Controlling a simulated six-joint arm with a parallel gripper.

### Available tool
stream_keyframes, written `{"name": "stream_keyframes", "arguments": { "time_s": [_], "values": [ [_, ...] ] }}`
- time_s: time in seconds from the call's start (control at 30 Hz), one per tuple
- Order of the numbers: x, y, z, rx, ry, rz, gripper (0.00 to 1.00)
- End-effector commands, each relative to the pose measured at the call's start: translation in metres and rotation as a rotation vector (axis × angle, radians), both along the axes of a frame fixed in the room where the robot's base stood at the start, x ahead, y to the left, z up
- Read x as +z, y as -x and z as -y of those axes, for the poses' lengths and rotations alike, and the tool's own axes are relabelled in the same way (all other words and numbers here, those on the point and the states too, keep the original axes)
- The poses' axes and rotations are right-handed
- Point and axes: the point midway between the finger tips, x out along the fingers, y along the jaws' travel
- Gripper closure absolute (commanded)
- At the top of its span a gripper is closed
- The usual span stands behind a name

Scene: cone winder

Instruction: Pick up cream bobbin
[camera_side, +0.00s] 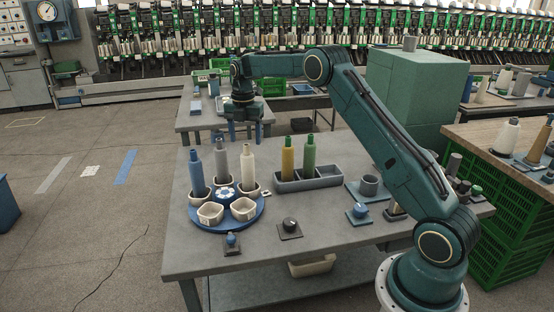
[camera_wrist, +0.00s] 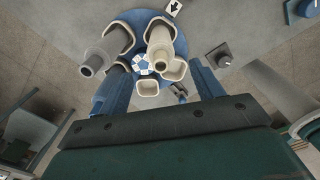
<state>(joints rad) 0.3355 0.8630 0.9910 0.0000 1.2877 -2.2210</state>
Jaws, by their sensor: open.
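The cream bobbin (camera_side: 248,168) stands upright in a cup on the blue round turntable (camera_side: 222,227). In the wrist view the cream bobbin (camera_wrist: 161,42) is seen from above, between the finger lines but beyond the tips. My gripper (camera_side: 245,138) points down just above the bobbin's top in the side view, its two blue fingers spread apart. It also shows in the wrist view (camera_wrist: 158,66), open and empty. Whether the tips touch anything cannot be told.
A grey bobbin (camera_side: 222,164) and a blue bobbin (camera_side: 196,172) stand close left of the cream one. Two front cups (camera_side: 210,212) are empty. A grey tray (camera_side: 325,176) holds yellow (camera_side: 288,158) and green (camera_side: 309,153) bobbins. Knobs (camera_side: 290,227) sit at the table front.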

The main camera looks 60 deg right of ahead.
Motion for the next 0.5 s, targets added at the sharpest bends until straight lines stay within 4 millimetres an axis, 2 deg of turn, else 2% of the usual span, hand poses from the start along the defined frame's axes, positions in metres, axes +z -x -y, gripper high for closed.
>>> {"name": "stream_keyframes", "arguments": {
  "time_s": [0.2,0.5],
  "values": [
    [-0.020,0.000,0.000,0.000,-0.001,-0.001,0.34],
    [-0.024,0.000,0.000,0.000,0.000,-0.001,0.34]
  ]
}}
